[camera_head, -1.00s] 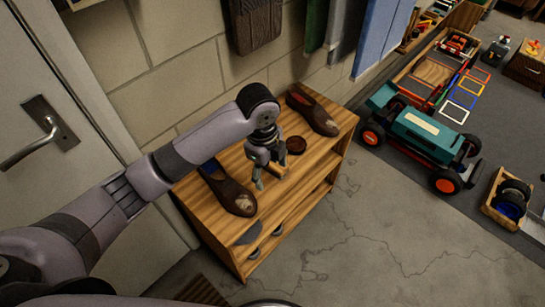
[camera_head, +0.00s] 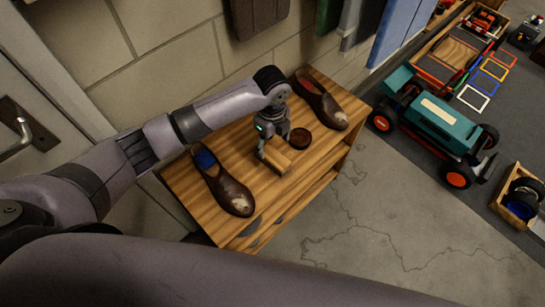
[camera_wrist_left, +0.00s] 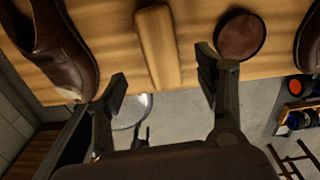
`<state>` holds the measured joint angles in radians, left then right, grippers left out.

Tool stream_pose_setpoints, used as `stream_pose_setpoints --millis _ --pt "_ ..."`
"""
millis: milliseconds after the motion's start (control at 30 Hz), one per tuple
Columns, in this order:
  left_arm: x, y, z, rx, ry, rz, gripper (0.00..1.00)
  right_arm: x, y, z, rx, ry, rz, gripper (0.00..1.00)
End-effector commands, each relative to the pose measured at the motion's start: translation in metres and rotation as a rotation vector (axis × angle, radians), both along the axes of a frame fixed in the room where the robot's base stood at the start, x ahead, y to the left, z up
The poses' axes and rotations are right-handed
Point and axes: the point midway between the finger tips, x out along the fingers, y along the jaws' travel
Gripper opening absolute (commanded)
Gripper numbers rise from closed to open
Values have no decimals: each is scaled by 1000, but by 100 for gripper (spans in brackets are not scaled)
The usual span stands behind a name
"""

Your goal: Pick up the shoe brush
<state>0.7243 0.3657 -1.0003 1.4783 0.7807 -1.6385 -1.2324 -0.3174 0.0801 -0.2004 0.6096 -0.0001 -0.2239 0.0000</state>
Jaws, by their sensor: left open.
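The shoe brush, a light wooden block (camera_head: 275,158), lies on top of the wooden shelf (camera_head: 208,211) between two brown shoes. In the left wrist view the brush (camera_wrist_left: 157,45) points lengthwise toward my gripper. My left gripper (camera_head: 273,146) is above the shelf top, right at the brush. In the left wrist view its two fingers (camera_wrist_left: 160,82) are spread wide, one on each side of the brush's near end, with gaps. I cannot tell the exact height. The brush is partly hidden by the gripper in the head view. My right gripper is not in view.
A round dark tin (camera_head: 299,139) sits close to the right of the gripper. The left shoe (camera_head: 232,193) and right shoe (camera_head: 322,103) flank it. The wall is behind the shelf. A teal car (camera_head: 440,122) stands on the floor to the right.

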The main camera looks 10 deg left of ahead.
Motion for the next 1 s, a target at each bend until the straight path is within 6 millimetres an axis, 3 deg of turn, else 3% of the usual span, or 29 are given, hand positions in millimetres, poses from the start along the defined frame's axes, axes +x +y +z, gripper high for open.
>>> stream_pose_setpoints --millis 100,300,600,900,1000 --pt "-1 0 -16 0 2 2 63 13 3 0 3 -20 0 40" --pt "-1 0 -29 1 2 1 63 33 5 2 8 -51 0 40" --pt "-2 -1 -70 0 1 1 63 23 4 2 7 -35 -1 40" --pt "-2 -2 -75 0 0 0 63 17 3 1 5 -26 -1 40" --pt "-2 -2 -75 0 0 0 57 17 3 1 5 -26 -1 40"
